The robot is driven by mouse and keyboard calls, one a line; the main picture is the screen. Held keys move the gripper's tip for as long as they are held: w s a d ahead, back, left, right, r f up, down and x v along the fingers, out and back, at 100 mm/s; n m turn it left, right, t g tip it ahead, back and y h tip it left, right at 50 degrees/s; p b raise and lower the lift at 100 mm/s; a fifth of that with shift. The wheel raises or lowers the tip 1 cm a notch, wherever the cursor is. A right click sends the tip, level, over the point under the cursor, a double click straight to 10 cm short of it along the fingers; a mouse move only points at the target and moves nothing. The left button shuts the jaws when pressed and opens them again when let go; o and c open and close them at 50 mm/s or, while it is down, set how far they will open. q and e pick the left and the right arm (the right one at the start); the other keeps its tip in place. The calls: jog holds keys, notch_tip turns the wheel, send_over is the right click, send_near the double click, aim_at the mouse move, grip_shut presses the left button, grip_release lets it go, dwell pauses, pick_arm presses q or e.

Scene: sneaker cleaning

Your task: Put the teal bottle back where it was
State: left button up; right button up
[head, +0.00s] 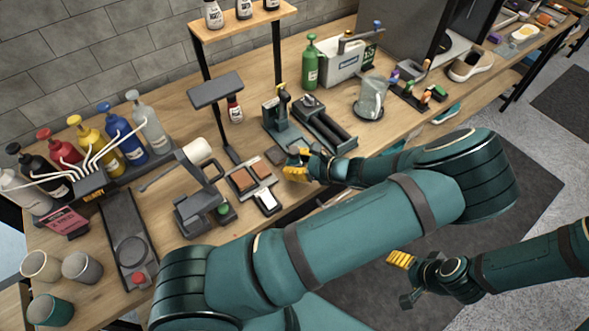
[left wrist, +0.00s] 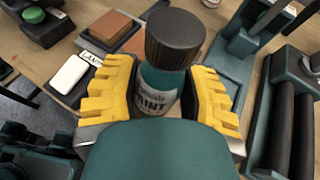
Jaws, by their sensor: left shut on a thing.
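The teal bottle shows in the left wrist view with a ribbed black cap (left wrist: 175,38), a teal neck and a white label (left wrist: 155,99) reading "PAINT". My left gripper (left wrist: 158,105) is shut on it, one yellow finger on each side. In the head view my left gripper (head: 298,165) is at the front edge of the workbench, beside the tray of brown blocks; the bottle is mostly hidden there. Small bottles (head: 213,14) with white labels stand on the raised wooden shelf (head: 245,24). My right gripper (head: 405,278) is open and empty, away from the bench at lower right.
A bottle with a red label (head: 235,108) stands under a grey stand. A tray (head: 262,186) of brown blocks, a grey roller device (head: 325,128), a green bottle (head: 310,62) and a clear pitcher (head: 370,97) crowd the bench. Pump bottles (head: 115,133) line the left.

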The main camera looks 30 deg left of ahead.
pick_arm(q)
notch_tip(320, 180, down, 3)
jog(key=shift+r, duration=0.1)
jog(key=o, duration=1.2)
